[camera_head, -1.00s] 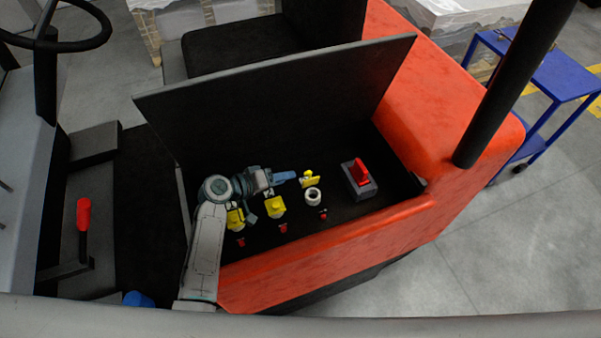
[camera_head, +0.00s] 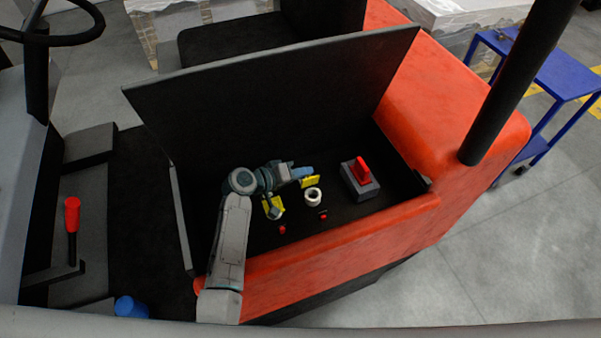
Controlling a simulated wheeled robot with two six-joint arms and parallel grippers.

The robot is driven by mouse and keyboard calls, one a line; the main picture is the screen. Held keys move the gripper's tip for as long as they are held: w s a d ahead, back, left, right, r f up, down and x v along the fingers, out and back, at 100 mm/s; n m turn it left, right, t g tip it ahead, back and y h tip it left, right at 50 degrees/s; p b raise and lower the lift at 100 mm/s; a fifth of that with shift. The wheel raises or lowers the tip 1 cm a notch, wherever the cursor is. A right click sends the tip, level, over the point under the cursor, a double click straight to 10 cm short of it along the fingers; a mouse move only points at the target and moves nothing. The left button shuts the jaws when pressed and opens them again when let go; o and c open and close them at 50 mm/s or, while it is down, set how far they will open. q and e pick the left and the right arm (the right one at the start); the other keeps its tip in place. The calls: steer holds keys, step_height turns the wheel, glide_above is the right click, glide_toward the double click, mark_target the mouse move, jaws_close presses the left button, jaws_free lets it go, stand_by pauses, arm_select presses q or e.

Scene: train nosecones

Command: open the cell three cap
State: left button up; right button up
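The battery box holds a row of filler cells. The rightmost cell has a white round neck (camera_head: 312,197) with its top uncovered. Its yellow cap (camera_head: 310,182) stands tilted up behind the neck. My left gripper (camera_head: 289,192) is open, its fingers spread. One bluish finger reaches right to just behind or beside the raised cap; whether it touches is unclear. The other finger points down in front of the middle cell's yellow cap (camera_head: 279,203), partly hiding it. The left cell is hidden behind my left arm. My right gripper is not in view.
A grey block with a red handle (camera_head: 362,174) stands right of the cells. The raised dark lid (camera_head: 270,100) rises behind them. The orange box rim (camera_head: 350,233) runs along the front. Small red plugs (camera_head: 282,230) lie before the cells.

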arm_select(q)
steer(key=shift+w, duration=0.1)
jaws_close()
steer(key=shift+w+a+r+n+g+p, duration=0.1)
steer(key=shift+w+a+n+g+p, duration=0.1)
steer(key=shift+n+g+p, duration=0.15)
steer(key=shift+w+n+g, duration=0.25)
steer(key=shift+n, duration=0.1)
steer(key=shift+w+a+f+n+g+h+p, duration=0.2)
steer(key=shift+w+f+n+g+h+p, duration=0.15)
steer(key=shift+f+n+g, duration=0.2)
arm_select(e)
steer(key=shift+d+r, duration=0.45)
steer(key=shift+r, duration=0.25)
arm_select(q)
steer(key=o, duration=0.9)
jaws_free()
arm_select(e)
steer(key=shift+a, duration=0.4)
arm_select(q)
steer(key=shift+r, duration=0.1)
